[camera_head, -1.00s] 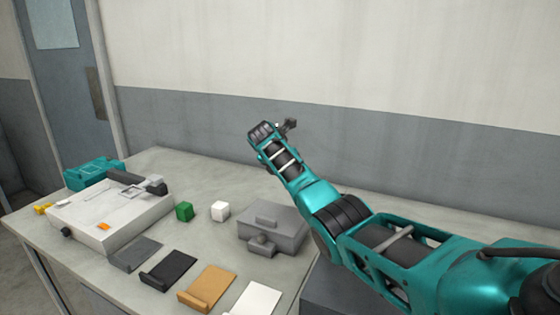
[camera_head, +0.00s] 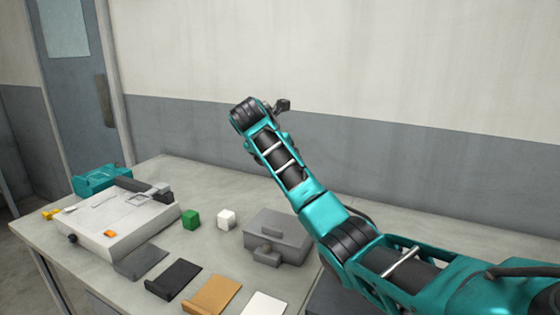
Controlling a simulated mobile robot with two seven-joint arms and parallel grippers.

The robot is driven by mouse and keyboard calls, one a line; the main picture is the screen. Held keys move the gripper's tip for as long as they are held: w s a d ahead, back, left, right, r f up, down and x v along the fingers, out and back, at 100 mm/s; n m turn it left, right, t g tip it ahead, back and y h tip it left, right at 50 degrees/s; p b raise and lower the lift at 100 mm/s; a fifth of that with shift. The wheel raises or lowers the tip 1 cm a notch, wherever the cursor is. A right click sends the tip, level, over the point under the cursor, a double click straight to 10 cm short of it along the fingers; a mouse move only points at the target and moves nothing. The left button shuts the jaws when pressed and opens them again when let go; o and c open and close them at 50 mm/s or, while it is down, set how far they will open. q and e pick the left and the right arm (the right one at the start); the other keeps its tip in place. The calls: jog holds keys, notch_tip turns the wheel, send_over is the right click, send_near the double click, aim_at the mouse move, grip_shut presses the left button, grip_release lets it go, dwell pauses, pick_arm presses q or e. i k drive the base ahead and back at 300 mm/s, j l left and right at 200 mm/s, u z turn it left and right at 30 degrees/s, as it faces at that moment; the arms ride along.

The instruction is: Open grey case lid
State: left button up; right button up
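The grey case (camera_head: 290,233) sits on the table right of centre, with its lid down. A small block-like latch or handle (camera_head: 267,255) sticks out at its front. My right arm comes in from the lower right and rises over the right side of the case, apart from it. A small dark piece at the arm's far end, likely my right gripper (camera_head: 282,105), shows high against the wall; its fingers cannot be made out. My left gripper is out of view.
Grey, black (camera_head: 174,279), tan (camera_head: 213,295) and white pieces lie along the front. A white machine (camera_head: 112,235) and a teal box (camera_head: 101,178) stand at the left.

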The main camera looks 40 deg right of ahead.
aim_at(280, 223)
jog(key=k+j, duration=0.1)
jog(key=j, duration=0.25)
jog(key=k+j, duration=0.15)
jog(key=j, duration=0.15)
jog(key=k+j, duration=0.1)
jog(key=j, duration=0.25)
jog(key=k+j, duration=0.1)
jog(key=j, duration=0.25)
